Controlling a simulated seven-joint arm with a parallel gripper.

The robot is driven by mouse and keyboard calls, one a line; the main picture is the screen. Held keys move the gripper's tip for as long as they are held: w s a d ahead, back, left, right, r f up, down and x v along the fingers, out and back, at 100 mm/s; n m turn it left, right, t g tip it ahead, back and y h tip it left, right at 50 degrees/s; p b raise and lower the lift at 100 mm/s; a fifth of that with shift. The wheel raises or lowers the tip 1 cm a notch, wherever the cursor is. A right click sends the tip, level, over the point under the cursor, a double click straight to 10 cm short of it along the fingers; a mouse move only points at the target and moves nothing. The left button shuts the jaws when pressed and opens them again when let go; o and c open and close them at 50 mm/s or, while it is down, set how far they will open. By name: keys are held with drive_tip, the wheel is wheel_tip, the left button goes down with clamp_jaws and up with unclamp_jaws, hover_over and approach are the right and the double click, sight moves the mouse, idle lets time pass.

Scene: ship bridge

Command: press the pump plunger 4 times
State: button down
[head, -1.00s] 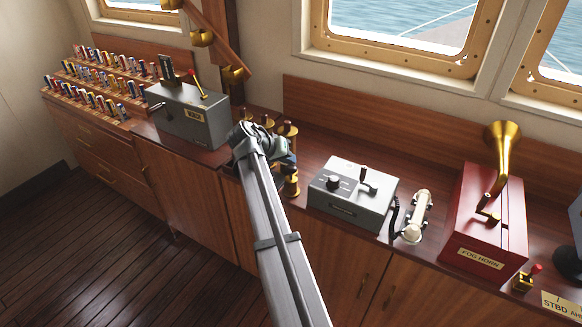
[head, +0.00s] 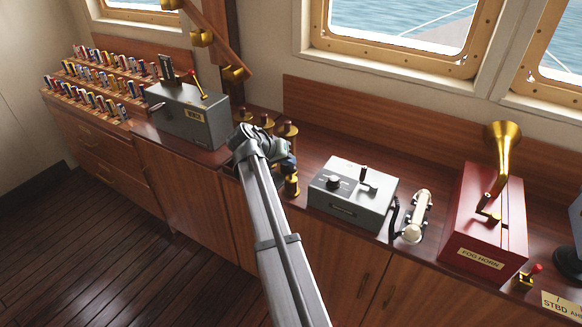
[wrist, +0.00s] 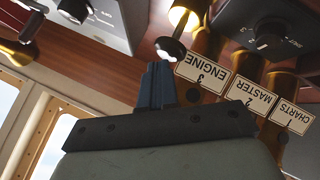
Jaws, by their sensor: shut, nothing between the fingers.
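My gripper (wrist: 157,68) is shut and empty, its dark blue fingers together in the wrist view. Close by the fingertips there is a round dark knob (wrist: 170,48) on a thin rod, which leads into a brass body (wrist: 184,14); this looks like the pump plunger. I cannot tell whether the fingertips touch the knob. In the head view, my gripper (head: 289,161) is over the counter, just above a small brass fitting (head: 291,185) near the front edge, which appears to be the pump. My arm and fingers hide part of it.
Behind my gripper stand brass pipes (head: 288,130), with labels such as ENGINE (wrist: 203,73) in the wrist view. A grey box (head: 190,116) stands left, a light grey control box (head: 352,190) right. Farther right are a handset (head: 414,222) and red fog horn (head: 485,225).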

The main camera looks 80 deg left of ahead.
sight(288, 168)
drive_tip(key=shift+f, duration=1.35)
idle(1.6)
drive_tip(key=shift+r, duration=2)
drive_tip(key=shift+r, duration=2.5)
drive_tip(key=shift+r, duration=1.9)
